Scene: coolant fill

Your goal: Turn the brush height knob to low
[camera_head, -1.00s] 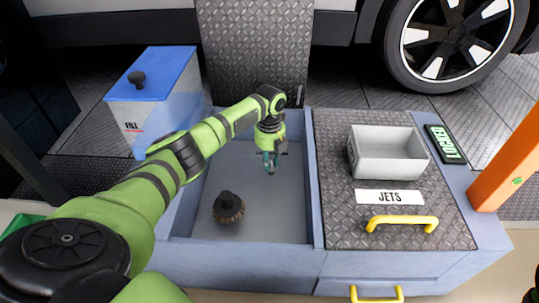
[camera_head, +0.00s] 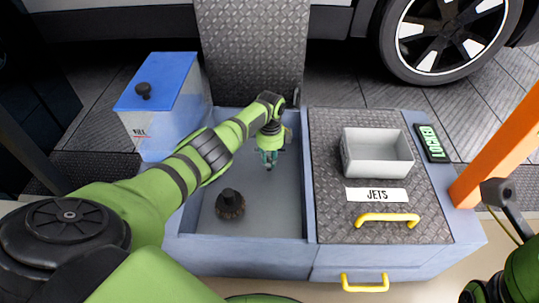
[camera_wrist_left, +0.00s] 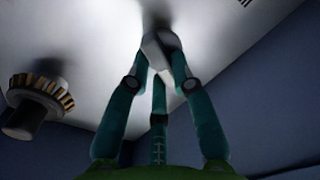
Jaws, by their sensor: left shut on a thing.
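A round brush (camera_head: 230,205) with brown bristles and a black hub stands on the floor of the grey basin (camera_head: 275,218). It also shows at the left in the left wrist view (camera_wrist_left: 38,97). My left gripper (camera_head: 268,164) is inside the basin, behind and right of the brush, apart from it. In the left wrist view, its teal fingers (camera_wrist_left: 158,70) are shut on a small pale grey piece (camera_wrist_left: 158,43). The fingers hide much of that piece, and I cannot read any height mark on it. My right gripper's fingers do not show.
A blue-lidded FILL tank (camera_head: 160,95) stands left of the basin. To the right, a treadplate lid (camera_head: 330,220) carries an open grey box (camera_head: 378,165), a JETS label and a yellow handle (camera_head: 388,219). An orange post (camera_head: 500,150) stands at far right.

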